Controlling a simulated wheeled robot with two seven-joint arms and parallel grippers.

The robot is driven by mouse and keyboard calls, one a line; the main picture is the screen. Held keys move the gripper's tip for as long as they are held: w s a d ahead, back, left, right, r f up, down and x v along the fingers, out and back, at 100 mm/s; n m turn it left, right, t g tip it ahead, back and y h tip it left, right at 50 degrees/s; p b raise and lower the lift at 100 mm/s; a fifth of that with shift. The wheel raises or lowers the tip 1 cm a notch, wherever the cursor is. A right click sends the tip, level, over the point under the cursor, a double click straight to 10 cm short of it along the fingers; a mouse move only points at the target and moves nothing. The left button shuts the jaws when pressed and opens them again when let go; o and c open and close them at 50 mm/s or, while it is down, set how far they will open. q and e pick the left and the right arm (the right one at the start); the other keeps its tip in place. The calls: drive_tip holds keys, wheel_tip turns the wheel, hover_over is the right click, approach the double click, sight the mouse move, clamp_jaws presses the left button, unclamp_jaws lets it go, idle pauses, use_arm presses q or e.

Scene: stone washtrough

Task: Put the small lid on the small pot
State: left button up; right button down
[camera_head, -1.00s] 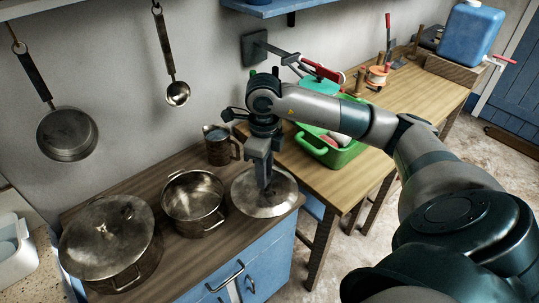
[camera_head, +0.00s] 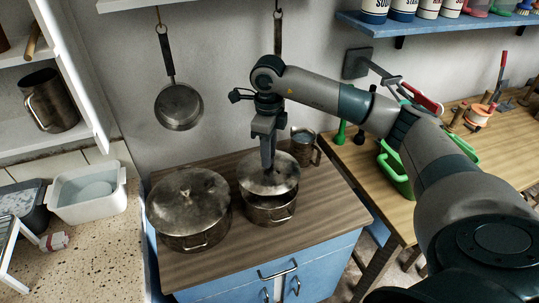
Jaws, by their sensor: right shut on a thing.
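The small pot (camera_head: 270,214) stands on the wooden counter to the right of a large lidded pot. The small lid (camera_head: 283,182) is over the small pot and covers most of its opening. Some of the pot's dark inside shows below the lid's near edge, so the lid looks slightly raised or tilted; I cannot tell whether it touches the rim. My right gripper (camera_head: 268,165) points down and is shut on the lid at its middle; the fingertips hide the knob. My left gripper is not in view.
The large pot (camera_head: 187,233) with its own lid (camera_head: 188,200) stands close on the left. A metal mug (camera_head: 302,150) stands behind on the right. A pan (camera_head: 179,106) hangs on the wall. The counter (camera_head: 320,215) is clear at the right.

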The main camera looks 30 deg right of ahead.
sight(285, 173)
drive_tip(key=shift+f, duration=0.1)
drive_tip(key=shift+f+b, duration=0.4)
drive_tip(key=shift+f, duration=0.35)
drive_tip(key=shift+f+b, duration=0.35)
drive_tip(key=shift+f, duration=0.7)
drive_tip(key=shift+f+b, duration=0.25)
drive_tip(key=shift+b, duration=0.4)
idle(0.7)
drive_tip(key=shift+f+b, duration=0.6)
drive_tip(key=shift+b, duration=0.05)
drive_tip(key=shift+r, duration=0.1)
idle(0.8)
drive_tip(key=shift+f+b, duration=0.2)
drive_tip(key=shift+b, duration=0.3)
idle(0.5)
